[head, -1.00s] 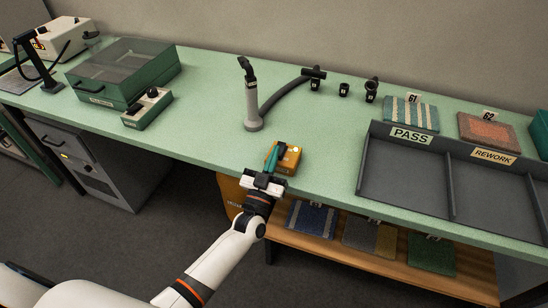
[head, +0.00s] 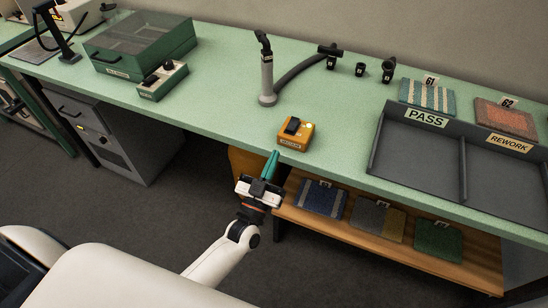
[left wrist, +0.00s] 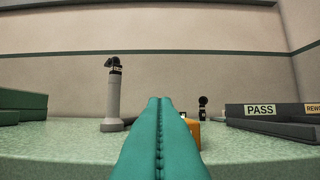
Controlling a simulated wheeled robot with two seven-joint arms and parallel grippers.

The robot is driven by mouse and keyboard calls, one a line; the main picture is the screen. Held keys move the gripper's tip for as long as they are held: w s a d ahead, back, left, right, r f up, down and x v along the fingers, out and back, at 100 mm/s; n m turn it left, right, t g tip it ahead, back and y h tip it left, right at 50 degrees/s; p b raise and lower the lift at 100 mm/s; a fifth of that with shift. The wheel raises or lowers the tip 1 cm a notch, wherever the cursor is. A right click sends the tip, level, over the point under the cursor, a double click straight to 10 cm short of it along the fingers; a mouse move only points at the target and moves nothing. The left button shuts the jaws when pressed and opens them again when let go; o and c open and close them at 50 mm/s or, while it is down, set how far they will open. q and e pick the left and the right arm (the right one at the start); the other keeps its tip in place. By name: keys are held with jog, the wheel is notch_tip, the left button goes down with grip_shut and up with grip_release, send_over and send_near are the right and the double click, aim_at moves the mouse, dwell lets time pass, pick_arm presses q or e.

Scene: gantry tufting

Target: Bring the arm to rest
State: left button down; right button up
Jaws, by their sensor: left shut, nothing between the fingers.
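My left gripper (head: 271,166) has green fingers and hangs just in front of the table's front edge in the head view, below the orange switch box. Its fingers are pressed together with nothing between them. In the left wrist view the closed green fingers (left wrist: 160,140) point forward over the green tabletop and partly hide the orange box (left wrist: 192,130). My left arm reaches up from the bottom of the head view. My right gripper is not in view.
The orange box (head: 295,133) with a black rocker sits near the edge of the green table (head: 215,100). Behind it stands a grey hose nozzle (head: 266,80). PASS and REWORK trays (head: 415,150) are at right, a green lidded case (head: 140,45) at left. A wooden shelf (head: 375,245) with carpet samples is below.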

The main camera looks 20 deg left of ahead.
pick_arm(q)
jog(key=shift+f, duration=0.1)
jog(key=s+f+m+g, duration=0.1)
jog(key=s+f+g, duration=0.3)
jog(key=f, duration=0.7)
jog(key=s+f+g+h, duration=0.1)
jog(key=s+f+g, duration=0.3)
jog(key=f, duration=0.7)
jog(key=s+f+m+g, duration=0.1)
jog(key=s+f+g, duration=0.25)
jog(key=f, duration=0.75)
jog(key=s+a+f+g, duration=0.1)
jog(key=s+f+g, duration=0.2)
jog(key=s, duration=0.7)
jog(key=s+a+f+g+y, duration=0.1)
jog(key=s+a+f+g, duration=0.1)
jog(key=s+f+g, duration=0.2)
jog(key=s+a+f+g, duration=0.2)
jog(key=s+f, duration=0.6)
jog(key=s, duration=0.8)
jog(key=shift+s+a+f+g+y, duration=0.15)
jog(key=shift+f+g+y, duration=0.2)
jog(key=shift+g, duration=0.3)
